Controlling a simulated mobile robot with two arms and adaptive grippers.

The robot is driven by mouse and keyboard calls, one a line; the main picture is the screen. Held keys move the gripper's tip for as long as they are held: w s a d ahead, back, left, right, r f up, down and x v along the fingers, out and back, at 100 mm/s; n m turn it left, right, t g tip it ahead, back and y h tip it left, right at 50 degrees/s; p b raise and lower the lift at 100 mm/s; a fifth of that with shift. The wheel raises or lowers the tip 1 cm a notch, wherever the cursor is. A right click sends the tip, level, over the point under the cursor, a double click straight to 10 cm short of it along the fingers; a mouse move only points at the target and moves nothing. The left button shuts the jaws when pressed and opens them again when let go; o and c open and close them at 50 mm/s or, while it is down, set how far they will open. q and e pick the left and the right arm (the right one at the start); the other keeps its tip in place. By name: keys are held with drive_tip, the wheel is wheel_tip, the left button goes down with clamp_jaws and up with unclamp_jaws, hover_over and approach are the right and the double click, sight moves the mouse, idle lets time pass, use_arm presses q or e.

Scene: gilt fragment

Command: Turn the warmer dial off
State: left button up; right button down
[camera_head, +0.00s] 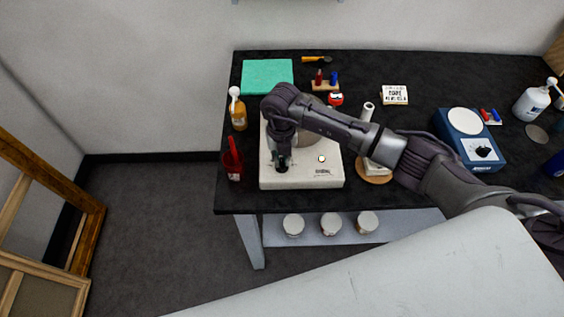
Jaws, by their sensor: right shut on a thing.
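A white box-shaped warmer (300,180) stands at the front left of the black table. My right arm reaches over it from the right. My right gripper (282,166) points down at the left of the warmer's front part. It is shut on the warmer's dial, which the fingers mostly hide, so its setting cannot be read. A small round light-coloured spot (321,158) shows on the warmer to the right of the gripper. The arm partly covers a round grey top on the warmer. My left gripper is not in view.
A red bottle (233,163) and an amber bottle (238,112) stand close left of the warmer. A blue device (487,165) with a black knob is at the right. A green mat (267,76) lies behind. Several jars sit on the shelf below.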

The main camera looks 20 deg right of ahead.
drive_tip(key=n+b, duration=0.3)
drive_tip(key=b, duration=0.1)
drive_tip(key=n+b, duration=0.7)
drive_tip(key=b, duration=0.1)
drive_tip(key=shift+a+f+n, duration=0.15)
drive_tip(key=shift+a+n, duration=0.15)
drive_tip(key=shift+n, duration=0.1)
drive_tip(key=shift+s+r+n+b, duration=0.15)
drive_tip(key=shift+r+n+b, duration=0.05)
drive_tip(key=shift+n+b, duration=1)
drive_tip(key=c, duration=1.2)
unclamp_jaws()
wheel_tip(320, 180, up, 12)
